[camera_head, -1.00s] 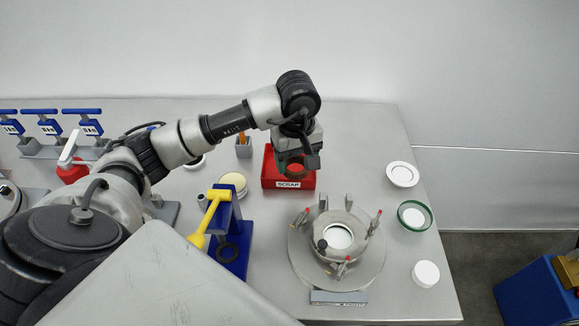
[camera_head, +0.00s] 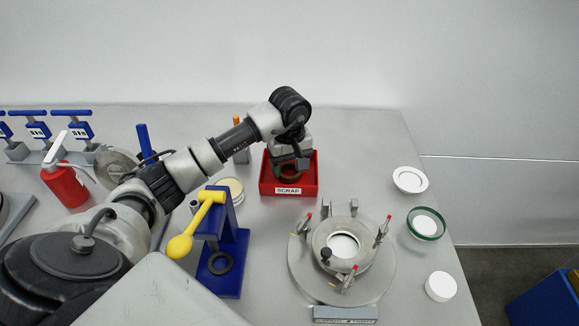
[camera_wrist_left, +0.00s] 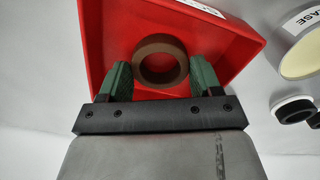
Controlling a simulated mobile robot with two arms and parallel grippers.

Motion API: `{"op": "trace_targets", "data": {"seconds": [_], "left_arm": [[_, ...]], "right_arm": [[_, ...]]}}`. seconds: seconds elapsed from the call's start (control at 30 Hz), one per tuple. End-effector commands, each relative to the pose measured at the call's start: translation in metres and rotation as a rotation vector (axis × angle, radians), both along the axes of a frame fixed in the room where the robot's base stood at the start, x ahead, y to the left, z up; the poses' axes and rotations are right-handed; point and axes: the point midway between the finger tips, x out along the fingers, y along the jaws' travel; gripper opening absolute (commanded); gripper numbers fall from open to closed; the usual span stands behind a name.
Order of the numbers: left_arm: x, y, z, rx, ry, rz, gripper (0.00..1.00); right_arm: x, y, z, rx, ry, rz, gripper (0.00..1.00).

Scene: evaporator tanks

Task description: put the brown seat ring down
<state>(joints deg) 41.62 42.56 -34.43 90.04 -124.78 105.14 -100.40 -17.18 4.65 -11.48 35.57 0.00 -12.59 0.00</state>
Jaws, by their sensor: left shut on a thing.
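The brown seat ring (camera_wrist_left: 161,39) is between the two green-padded fingers of my left gripper (camera_wrist_left: 163,80), which is shut on it. In the head view my left gripper (camera_head: 290,167) points down at the red scrap bin (camera_head: 288,191), with the ring low between its fingers, inside the bin's outline. The left wrist view shows the bin's red floor and walls (camera_wrist_left: 105,45) around the ring. I cannot tell whether the ring touches the bin floor. My right gripper is not in view.
A round clamp fixture (camera_head: 300,270) stands in front of the bin, to the right. A blue stand (camera_head: 232,275) with a yellow-handled tool (camera_head: 206,212) is front left. A cream-topped tin (camera_head: 231,188) sits left of the bin. White and green-rimmed dishes (camera_head: 425,238) line the right edge.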

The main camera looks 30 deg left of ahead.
Motion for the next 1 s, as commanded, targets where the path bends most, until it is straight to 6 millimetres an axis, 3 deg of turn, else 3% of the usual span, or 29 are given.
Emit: {"op": "trace_targets", "data": {"seconds": [0.2,0.23,0.37,0.73,1.0], "left_arm": [[0.0,0.0,-0.005,0.001,0.0,0.0,0.41],[0.0,0.0,-0.003,0.001,0.0,0.0,0.69],[0.0,0.0,-0.003,0.001,0.0,0.0,0.89],[0.0,0.0,0.003,-0.001,0.001,0.0,0.9],[0.0,0.001,0.059,0.002,-0.003,0.0,0.9]], "right_arm": [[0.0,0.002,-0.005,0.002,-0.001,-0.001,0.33],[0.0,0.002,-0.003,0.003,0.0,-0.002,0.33],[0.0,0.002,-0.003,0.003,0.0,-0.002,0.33],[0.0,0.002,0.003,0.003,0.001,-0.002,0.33],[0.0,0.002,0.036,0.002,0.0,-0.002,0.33]]}}
